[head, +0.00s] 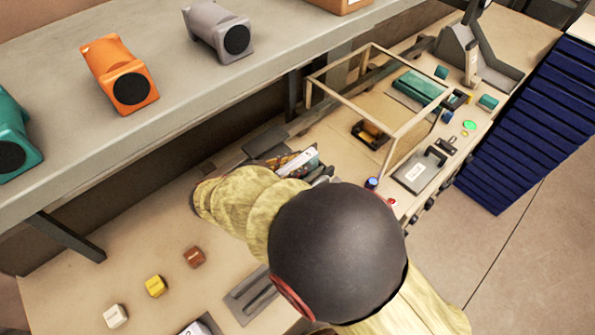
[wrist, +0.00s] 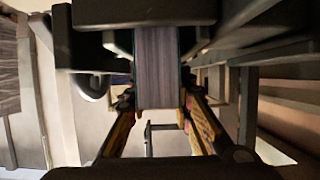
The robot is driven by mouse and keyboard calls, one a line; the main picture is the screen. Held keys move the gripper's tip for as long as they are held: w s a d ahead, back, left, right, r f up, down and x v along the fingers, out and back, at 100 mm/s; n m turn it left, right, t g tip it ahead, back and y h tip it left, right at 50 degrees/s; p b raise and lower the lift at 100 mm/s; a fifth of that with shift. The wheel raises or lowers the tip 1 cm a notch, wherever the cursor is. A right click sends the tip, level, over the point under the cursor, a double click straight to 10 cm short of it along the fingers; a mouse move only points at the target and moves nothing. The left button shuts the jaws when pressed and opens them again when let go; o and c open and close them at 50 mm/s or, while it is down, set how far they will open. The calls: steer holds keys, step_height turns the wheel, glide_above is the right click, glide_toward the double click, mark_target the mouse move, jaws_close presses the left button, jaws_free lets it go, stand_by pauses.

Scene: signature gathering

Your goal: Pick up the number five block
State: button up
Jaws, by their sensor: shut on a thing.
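My gripper (wrist: 160,112) is shut on a grey-purple block (wrist: 156,68) with fine lines like page edges and thin teal sides. It stands between the two yellow-and-black fingers in the wrist view. In the head view my gripper (head: 290,166) is past my yellow-sleeved arm, over the bench. A white and teal piece shows there between the fingers, mostly hidden by the arm. No number five can be read on it, so I cannot tell from a label which block it is.
Small brown (head: 194,257), yellow (head: 155,286) and white (head: 115,316) cubes lie on the bench at lower left. An open frame machine (head: 375,75) stands beyond my gripper. Blue slats (head: 535,120) stand at right.

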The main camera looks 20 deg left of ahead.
jaws_close()
step_height(320, 180, up, 10)
steer(key=shift+f, duration=0.1)
steer(key=shift+s, duration=0.1)
